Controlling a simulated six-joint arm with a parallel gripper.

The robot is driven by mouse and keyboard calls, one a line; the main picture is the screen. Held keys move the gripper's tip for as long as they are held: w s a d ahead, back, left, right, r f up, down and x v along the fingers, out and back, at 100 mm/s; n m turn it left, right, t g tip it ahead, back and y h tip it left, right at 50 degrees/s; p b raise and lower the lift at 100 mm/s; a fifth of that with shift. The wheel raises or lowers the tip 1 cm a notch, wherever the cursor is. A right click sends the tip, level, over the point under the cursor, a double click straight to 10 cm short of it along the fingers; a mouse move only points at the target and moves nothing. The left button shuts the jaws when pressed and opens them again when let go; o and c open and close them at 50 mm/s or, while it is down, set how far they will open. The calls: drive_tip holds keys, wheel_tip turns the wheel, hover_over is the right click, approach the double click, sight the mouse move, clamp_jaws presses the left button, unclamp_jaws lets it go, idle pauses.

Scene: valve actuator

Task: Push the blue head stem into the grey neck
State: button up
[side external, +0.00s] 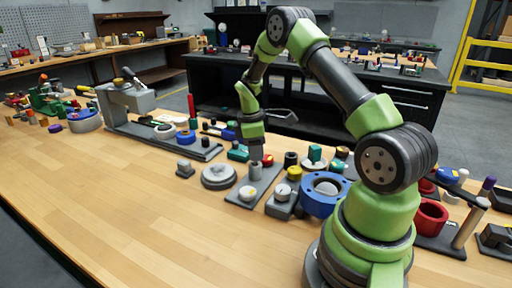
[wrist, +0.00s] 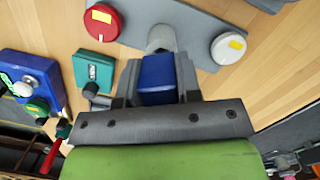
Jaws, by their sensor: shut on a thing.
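The blue head stem (wrist: 158,74) sits between the fingers of my gripper (wrist: 158,92) in the wrist view. My gripper is shut on it. The grey neck (wrist: 160,38) is a short cylinder standing on a grey plate (wrist: 188,22), just beyond the blue head in the wrist view. In the side external view my gripper (side external: 255,148) points down right over the grey neck (side external: 255,171). The blue head is hidden there by the fingers. I cannot tell whether the stem touches or has entered the neck.
The plate also bears a red knob (wrist: 103,22) and a white yellow-marked knob (wrist: 228,47), either side of the neck. A green block (wrist: 94,70) and a blue box (wrist: 32,80) lie to the left. The front left of the wooden bench (side external: 120,195) is clear.

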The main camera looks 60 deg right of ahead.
drive_tip(key=shift+f, duration=0.95)
drive_tip(key=o, duration=1)
drive_tip(key=shift+o, duration=0.2)
drive_tip(key=r, duration=0.6)
drive_tip(key=w+r, duration=0.1)
drive_tip(key=r, duration=0.3)
drive_tip(key=shift+a, duration=0.3)
